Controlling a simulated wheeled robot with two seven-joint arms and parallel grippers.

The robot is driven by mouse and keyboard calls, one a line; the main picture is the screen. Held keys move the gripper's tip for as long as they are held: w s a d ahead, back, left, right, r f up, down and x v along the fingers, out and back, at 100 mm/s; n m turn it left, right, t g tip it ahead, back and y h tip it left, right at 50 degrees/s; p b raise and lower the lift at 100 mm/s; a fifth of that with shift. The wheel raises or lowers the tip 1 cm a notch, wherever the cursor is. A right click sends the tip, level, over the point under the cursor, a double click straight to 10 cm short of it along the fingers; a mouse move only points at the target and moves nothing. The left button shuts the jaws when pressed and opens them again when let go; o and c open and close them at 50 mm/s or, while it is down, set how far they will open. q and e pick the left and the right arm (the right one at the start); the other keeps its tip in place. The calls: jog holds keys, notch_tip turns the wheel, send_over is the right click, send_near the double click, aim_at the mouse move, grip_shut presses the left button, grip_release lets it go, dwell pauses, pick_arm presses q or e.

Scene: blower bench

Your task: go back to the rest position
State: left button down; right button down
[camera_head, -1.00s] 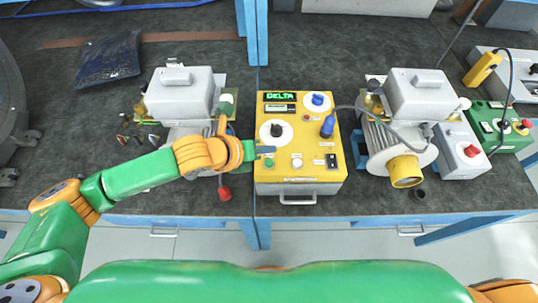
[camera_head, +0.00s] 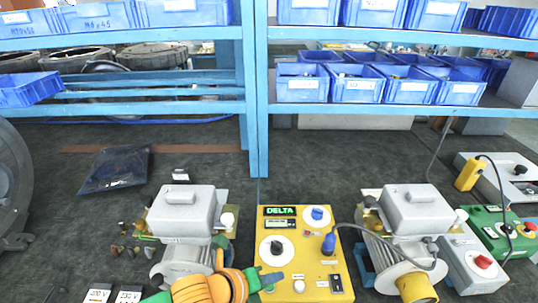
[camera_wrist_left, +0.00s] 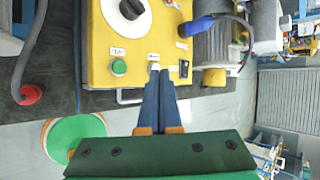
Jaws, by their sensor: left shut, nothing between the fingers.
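My left gripper (camera_head: 272,278) is shut and empty at the lower left edge of the yellow control box (camera_head: 310,262). In the left wrist view its blue fingers (camera_wrist_left: 156,78) lie together, with their tips over the box's front edge close to a white button (camera_wrist_left: 154,66). A green button (camera_wrist_left: 119,67) is left of the tips. I cannot tell whether the tips touch the box. In the head view the display reads DELTA (camera_head: 280,211). My right gripper is not in view.
A grey blower (camera_head: 183,216) stands left of the box and another (camera_head: 415,212) stands right of it, with a cable to a blue plug (camera_head: 329,243). Shelves with blue bins (camera_head: 300,83) cross the back. A dark bag (camera_head: 117,169) lies at left; the bench behind the box is clear.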

pick_arm(q)
jog(key=s+a+f+n+g+y, duration=0.1)
jog(key=s+a+f+n+y, duration=0.15)
jog(key=s+a+n, duration=0.55)
jog(key=s+a+f+n+g+y, duration=0.15)
jog(key=a+f+n, duration=0.25)
jog(key=n, duration=0.9)
jog(key=s+a+f+n+y, duration=0.35)
jog(key=s+a+n, duration=0.25)
jog(key=n, duration=0.4)
notch_tip(320, 180, down, 18)
jog(key=s+g+b, duration=0.1)
jog(key=s, duration=0.1)
jog(key=s+a+f+g+b, duration=0.1)
jog(key=s+f, duration=0.9)
jog(key=s, duration=0.1)
jog(key=shift+s+a+f+m, duration=0.15)
jog(key=shift+s+a+m, duration=0.15)
jog(key=shift+a, duration=0.05)
